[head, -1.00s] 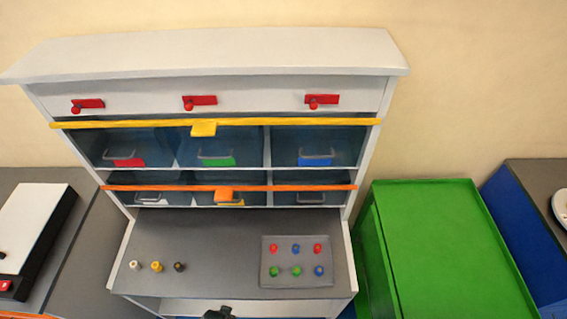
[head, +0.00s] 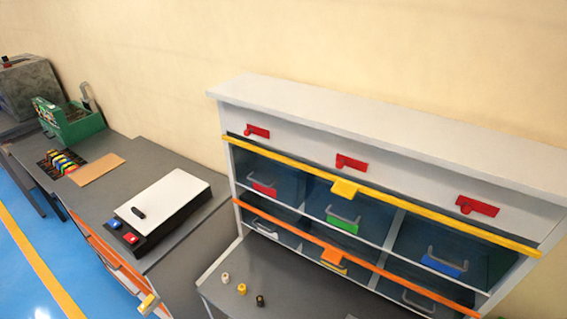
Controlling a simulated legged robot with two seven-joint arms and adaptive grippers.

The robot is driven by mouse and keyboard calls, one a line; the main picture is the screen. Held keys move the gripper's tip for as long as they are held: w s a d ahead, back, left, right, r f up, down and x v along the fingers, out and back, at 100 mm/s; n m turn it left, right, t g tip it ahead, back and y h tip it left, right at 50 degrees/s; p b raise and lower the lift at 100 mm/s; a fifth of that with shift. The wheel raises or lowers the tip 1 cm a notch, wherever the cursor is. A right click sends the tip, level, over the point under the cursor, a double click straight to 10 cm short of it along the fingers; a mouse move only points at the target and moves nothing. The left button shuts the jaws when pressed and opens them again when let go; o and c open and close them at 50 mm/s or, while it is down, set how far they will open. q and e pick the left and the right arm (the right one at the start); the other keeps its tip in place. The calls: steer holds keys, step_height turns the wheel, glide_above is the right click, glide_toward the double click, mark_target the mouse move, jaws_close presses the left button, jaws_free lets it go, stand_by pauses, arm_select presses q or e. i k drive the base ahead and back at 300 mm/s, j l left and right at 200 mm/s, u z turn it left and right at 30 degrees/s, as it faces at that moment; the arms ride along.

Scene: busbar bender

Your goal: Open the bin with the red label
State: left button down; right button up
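The cabinet (head: 400,128) stands at the right, with two rows of dark translucent bins. The bin with the red label (head: 264,188) is at the left of the upper row and looks shut. Its grey handle shows beside the red label. A yellow bar (head: 400,212) with a yellow tab (head: 344,189) runs across the front above the upper bins. An orange bar (head: 385,275) with an orange tab (head: 334,257) runs across above the lower bins. Neither gripper can be made out with certainty in the head view.
The green-labelled bin (head: 343,225) and blue-labelled bin (head: 441,265) share the upper row. Small knobs (head: 242,289) stand on the grey work surface (head: 290,284). Left are a bench with a white-topped device (head: 165,205) and a green toolbox (head: 72,124). Blue floor (head: 30,258) is open at far left.

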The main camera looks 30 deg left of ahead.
mark_target(271, 171)
steer(key=k+j+u, duration=0.15)
steer(key=u, duration=0.3)
steer(key=j+u, duration=0.2)
steer(key=u, duration=0.3)
steer(key=k+j, duration=0.05)
